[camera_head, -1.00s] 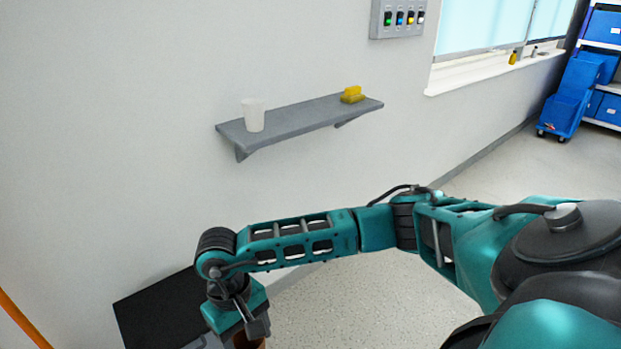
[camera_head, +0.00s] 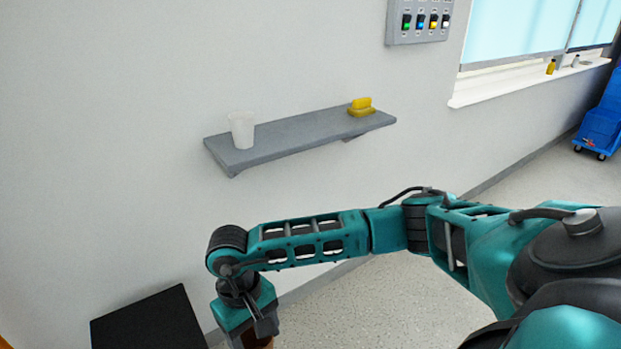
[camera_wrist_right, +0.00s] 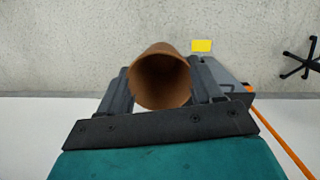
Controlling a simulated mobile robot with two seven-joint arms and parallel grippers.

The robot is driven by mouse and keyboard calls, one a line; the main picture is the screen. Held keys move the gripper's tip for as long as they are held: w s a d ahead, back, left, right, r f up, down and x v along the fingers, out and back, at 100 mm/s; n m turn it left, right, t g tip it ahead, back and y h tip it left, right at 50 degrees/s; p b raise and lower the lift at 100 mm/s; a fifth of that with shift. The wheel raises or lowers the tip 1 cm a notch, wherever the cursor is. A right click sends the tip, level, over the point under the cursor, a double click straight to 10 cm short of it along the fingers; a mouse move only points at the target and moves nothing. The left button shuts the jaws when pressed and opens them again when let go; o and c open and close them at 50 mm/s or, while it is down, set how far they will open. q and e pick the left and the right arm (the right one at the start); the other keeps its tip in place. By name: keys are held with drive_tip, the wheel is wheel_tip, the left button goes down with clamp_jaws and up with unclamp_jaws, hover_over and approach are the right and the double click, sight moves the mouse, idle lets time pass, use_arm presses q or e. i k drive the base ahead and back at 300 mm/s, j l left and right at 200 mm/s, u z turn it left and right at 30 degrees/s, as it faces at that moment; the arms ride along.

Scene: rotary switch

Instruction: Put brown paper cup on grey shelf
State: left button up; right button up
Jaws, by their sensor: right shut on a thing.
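The brown paper cup (camera_wrist_right: 160,78) sits between the two fingers of my right gripper (camera_wrist_right: 160,88), which is shut on it; its open mouth faces the right wrist camera. In the head view only a small part of the cup (camera_head: 262,342) shows at the bottom edge, below my right gripper (camera_head: 258,327). The grey shelf (camera_head: 300,133) is fixed to the wall, above and beyond my right arm. The cup is apart from the shelf. My left gripper is not in view.
A whitish cup (camera_head: 242,130) stands on the shelf's left end and a yellow sponge-like thing (camera_head: 361,106) on its right end. The shelf's middle is clear. A black-topped surface (camera_head: 150,322) is at lower left. A switch panel (camera_head: 420,20) hangs above.

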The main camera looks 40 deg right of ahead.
sight(283, 135)
drive_tip(key=i+l, duration=0.1)
drive_tip(key=l, duration=0.3)
drive_tip(key=i+l, duration=0.1)
drive_tip(key=l, duration=0.3)
drive_tip(key=i+l+u, duration=0.1)
drive_tip(key=l, duration=0.25)
drive_tip(key=i+l, duration=0.1)
drive_tip(key=l, duration=0.3)
